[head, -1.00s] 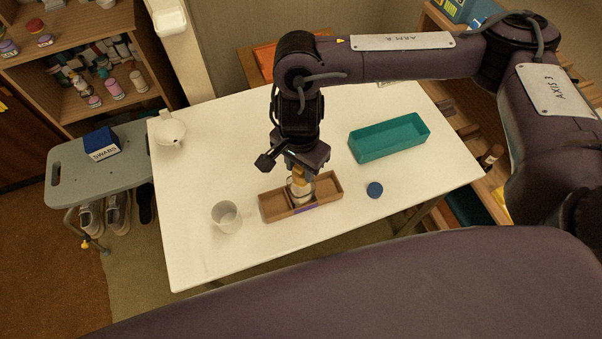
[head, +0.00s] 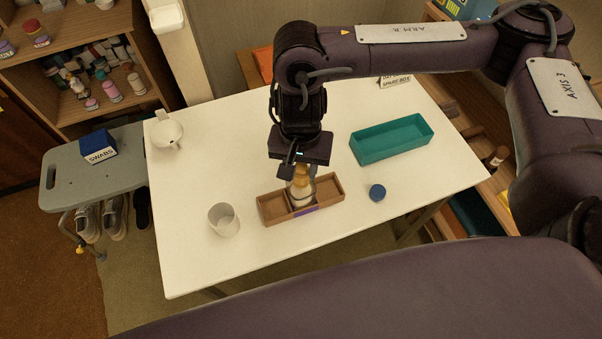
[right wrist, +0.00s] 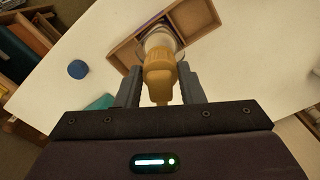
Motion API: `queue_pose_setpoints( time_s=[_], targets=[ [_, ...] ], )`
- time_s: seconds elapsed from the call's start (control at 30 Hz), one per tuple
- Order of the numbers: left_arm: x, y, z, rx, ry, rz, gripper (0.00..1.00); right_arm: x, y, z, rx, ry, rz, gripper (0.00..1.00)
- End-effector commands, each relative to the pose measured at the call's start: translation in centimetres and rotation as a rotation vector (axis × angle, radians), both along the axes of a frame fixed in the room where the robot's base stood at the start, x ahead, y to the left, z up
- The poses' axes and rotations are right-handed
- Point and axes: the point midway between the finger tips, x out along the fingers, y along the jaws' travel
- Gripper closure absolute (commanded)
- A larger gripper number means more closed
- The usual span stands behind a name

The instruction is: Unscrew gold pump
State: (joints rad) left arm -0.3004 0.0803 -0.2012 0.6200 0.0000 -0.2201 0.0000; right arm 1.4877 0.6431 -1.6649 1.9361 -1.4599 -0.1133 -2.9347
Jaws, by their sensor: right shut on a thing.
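The gold pump (head: 301,175) tops a pale bottle (head: 301,196) that stands in the wooden divided box (head: 276,208) on the white table. My right gripper (head: 298,172) is above the box with its fingers at the pump. In the right wrist view the gold pump (right wrist: 159,76) lies between the two fingers of my right gripper (right wrist: 160,88), which is shut on it. The bottle body (right wrist: 160,40) shows beyond the pump, inside the box (right wrist: 188,22). Whether the pump is still on the bottle's thread cannot be told. My left gripper is not in view.
A teal tray (head: 392,140) is at the right of the table (head: 215,170), and a round blue cap (head: 377,192) lies before it. A clear cup (head: 224,220) stands left of the box. A white teapot (head: 168,132) stands at the far left. The table's front left is clear.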

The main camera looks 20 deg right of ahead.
Motion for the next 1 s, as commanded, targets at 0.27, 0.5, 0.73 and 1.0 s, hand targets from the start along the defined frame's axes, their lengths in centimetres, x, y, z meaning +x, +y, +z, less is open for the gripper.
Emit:
queue_pose_setpoints(
  time_s=[0.27, 0.5, 0.73, 1.0],
  targets=[
    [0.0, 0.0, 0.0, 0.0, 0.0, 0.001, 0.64, 0.0, 0.0, 0.0, 0.0, 0.0, -0.002, 0.4],
    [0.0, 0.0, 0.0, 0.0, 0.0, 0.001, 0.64, 0.0, 0.0, 0.0, 0.0, 0.0, -0.002, 0.4],
    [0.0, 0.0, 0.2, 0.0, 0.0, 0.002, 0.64, 0.2, 0.0, 2.4, -0.001, -0.005, -0.001, 0.4],
    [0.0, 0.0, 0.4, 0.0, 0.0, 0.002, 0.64, 0.1, 0.0, 6.5, 0.0, -0.004, -0.001, 0.4]
  ],
)
